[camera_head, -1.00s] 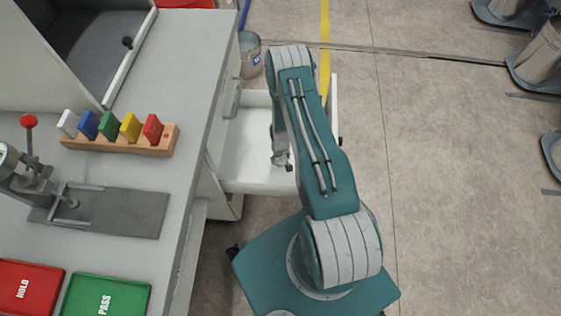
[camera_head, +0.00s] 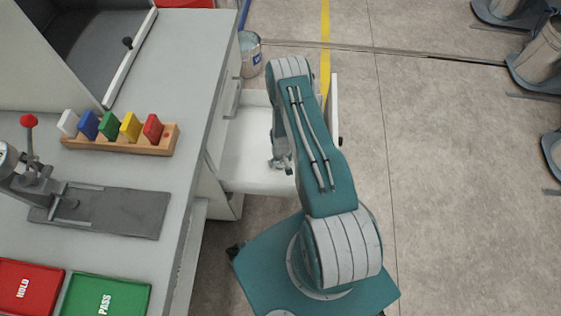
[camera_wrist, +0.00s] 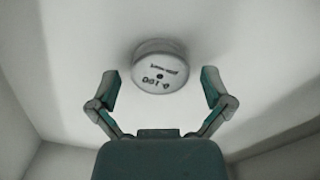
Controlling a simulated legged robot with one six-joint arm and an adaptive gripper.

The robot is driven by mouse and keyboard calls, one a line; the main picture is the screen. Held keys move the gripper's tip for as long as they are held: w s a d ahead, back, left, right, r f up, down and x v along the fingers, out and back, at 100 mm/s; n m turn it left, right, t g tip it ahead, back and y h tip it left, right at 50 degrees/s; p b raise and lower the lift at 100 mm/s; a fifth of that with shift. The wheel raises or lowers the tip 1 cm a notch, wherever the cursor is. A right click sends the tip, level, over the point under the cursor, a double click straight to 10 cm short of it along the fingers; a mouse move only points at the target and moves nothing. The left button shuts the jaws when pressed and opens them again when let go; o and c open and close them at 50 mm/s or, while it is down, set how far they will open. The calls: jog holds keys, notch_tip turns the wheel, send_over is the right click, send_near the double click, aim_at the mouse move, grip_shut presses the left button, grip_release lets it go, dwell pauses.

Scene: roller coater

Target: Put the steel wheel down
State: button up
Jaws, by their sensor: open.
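The steel wheel (camera_wrist: 160,68) is a pale round piece with dark lettering and a small dark centre hole. In the wrist view it rests on the white floor of the open drawer (camera_wrist: 262,60). My gripper (camera_wrist: 164,84) is open, with one finger on each side of the wheel and a visible gap to each. In the head view my arm reaches over the drawer (camera_head: 245,150), and my gripper (camera_head: 281,163) shows only partly beside the arm. The wheel cannot be made out in the head view.
The grey bench (camera_head: 190,70) stands left of the drawer. It carries a wooden rack (camera_head: 120,145) with coloured blocks, a press (camera_head: 100,210), a red HOLD tray (camera_head: 25,285) and a green PASS tray (camera_head: 105,297). A metal bucket (camera_head: 250,55) stands behind the drawer.

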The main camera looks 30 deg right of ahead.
notch_tip(320, 180, up, 12)
notch_tip(320, 180, up, 16)
jog(key=t, duration=0.1)
send_over(281, 162)
jog(key=w+a, duration=0.2)
jog(key=w, duration=0.2)
jog(key=s+a+r+t, duration=0.1)
jog(key=a+r, duration=0.1)
jog(key=r, duration=0.7)
jog(key=s+a+r+t, duration=0.1)
jog(key=a+r, duration=0.1)
jog(key=r, duration=0.7)
jog(key=s+a+r+t, duration=0.1)
jog(key=s+a+r, duration=0.2)
jog(key=s+r, duration=0.6)
jog(key=s+a+r+n+t, duration=0.1)
jog(key=s+a+r, duration=0.3)
jog(key=s+r, duration=0.5)
jog(key=s, duration=0.3)
jog(key=shift+s+r+t, duration=0.2)
jog(key=shift+t, duration=0.1)
